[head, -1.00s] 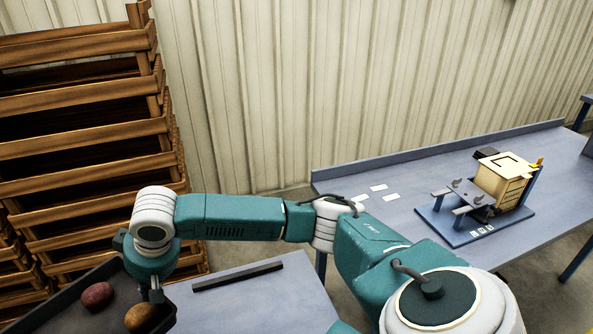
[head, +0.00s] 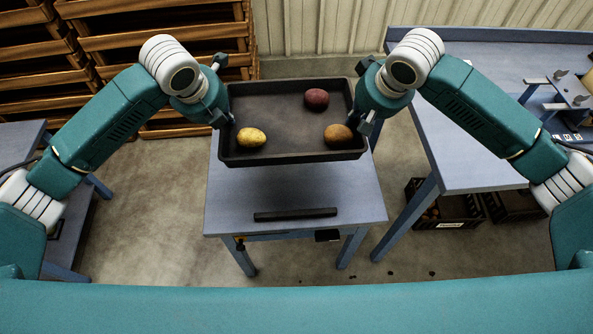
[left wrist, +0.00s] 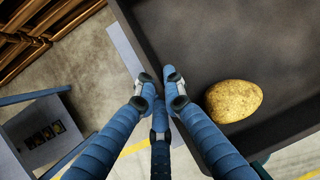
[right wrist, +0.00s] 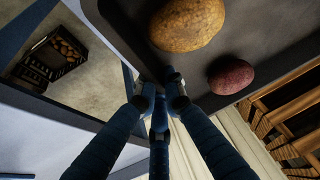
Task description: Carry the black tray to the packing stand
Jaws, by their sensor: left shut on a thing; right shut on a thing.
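The black tray (head: 290,116) is in the middle of the head view, roughly level, over a small blue table (head: 290,195). It appears raised, but the gap below is hard to judge. It holds a yellow potato (head: 251,138), a brown potato (head: 338,135) and a red potato (head: 316,99). My left gripper (head: 228,120) is shut on its left rim; the fingers also show in the left wrist view (left wrist: 160,78). My right gripper (head: 361,117) is shut on its right rim, seen too in the right wrist view (right wrist: 160,80). I cannot tell which table is the packing stand.
A black bar (head: 295,214) lies on the small table's near part. A larger blue table (head: 460,135) stands at right with a fixture (head: 568,95). Dark crates (head: 445,208) sit beneath it. Wooden crates (head: 155,45) are stacked behind left. Floor in front is open.

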